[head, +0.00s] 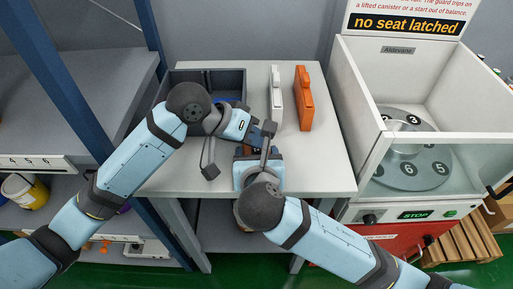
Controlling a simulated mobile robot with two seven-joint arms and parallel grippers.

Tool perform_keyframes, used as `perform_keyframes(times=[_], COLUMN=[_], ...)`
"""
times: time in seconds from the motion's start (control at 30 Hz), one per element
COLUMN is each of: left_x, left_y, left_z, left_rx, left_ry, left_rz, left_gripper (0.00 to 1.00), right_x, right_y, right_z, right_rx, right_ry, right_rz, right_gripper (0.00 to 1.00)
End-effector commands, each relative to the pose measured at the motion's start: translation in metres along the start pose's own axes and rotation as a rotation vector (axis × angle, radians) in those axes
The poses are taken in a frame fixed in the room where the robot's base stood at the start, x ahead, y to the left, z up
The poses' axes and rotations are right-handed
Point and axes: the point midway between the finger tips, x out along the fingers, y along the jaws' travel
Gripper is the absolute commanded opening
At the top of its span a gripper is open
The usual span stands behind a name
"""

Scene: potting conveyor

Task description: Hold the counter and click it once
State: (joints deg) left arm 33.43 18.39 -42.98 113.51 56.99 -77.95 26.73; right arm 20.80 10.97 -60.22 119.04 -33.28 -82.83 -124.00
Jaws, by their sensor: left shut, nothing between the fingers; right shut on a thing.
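My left gripper (255,134) reaches in from the left over the middle of the white table (324,165). It is shut with nothing between its fingers. My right gripper (265,146) comes up from the lower right and is shut on a small dark thing, which I take to be the counter (269,128). The two gripper tips are close together, with the left one at the counter. Whether the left fingertips touch it cannot be told. Most of the counter, including its button and display, is hidden by the grippers.
A grey open bin (232,77) stands at the table's back left. A spinning machine with a clear guard (455,150) is at the right, a blue-post shelf (160,220) at the left.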

Motion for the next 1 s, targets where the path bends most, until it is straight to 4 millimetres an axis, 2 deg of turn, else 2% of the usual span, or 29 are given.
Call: perform_keyframes(times=[1.0], left_x=[0.0061], left_y=[-0.0043], left_z=[0.0044], left_rx=[-0.001], left_ry=[0.000], left_rz=[0.000], left_gripper=[0.00], right_x=[-0.0001], right_y=[0.0000], right_z=[0.0003], right_rx=[0.000], right_ry=[-0.001], right_rz=[0.000], right_gripper=[0.40])
